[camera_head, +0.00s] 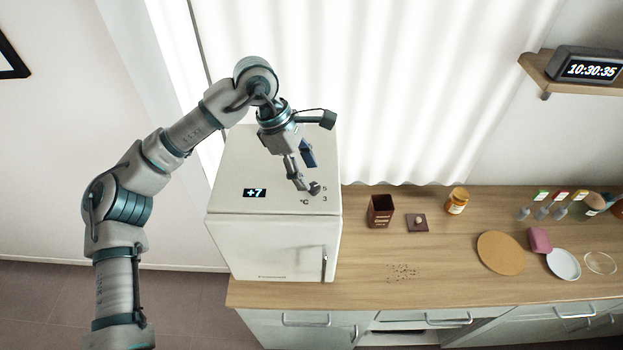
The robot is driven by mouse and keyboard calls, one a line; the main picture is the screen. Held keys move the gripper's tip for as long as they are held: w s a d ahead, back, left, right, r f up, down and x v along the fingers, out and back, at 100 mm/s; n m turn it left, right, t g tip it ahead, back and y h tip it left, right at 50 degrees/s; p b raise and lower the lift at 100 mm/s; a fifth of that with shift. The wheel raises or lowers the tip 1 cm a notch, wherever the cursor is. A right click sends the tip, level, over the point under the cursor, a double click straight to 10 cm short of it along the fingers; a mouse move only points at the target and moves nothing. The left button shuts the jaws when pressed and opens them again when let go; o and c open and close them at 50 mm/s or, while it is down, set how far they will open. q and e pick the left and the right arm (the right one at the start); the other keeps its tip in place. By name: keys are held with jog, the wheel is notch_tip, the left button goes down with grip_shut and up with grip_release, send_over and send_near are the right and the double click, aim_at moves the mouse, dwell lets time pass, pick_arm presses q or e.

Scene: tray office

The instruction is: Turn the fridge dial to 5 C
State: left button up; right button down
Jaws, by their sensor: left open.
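The white fridge (268,249) stands at the left end of the wooden counter. A small display (254,193) on its top reads +7. Near the right edge of the top, the marks °C, 5 and 3 are printed around the dial spot. My left gripper (308,174) is above this spot, pointing down, with its fingers apart. One fingertip is low beside a small dark piece, perhaps the dial (314,187). The gripper mostly hides the dial, and I cannot tell whether they touch. My right gripper is not in view.
On the counter (350,262) to the right stand a dark open box (380,211), its small lid (416,223), a jar (457,201), a round board (500,253) and a white plate (563,264). Brown crumbs (402,271) lie near the front. A curtain hangs behind.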

pick_arm(q)
jog(key=v, duration=0.7)
jog(key=shift+a+r, duration=0.2)
jog(key=shift+r, duration=0.15)
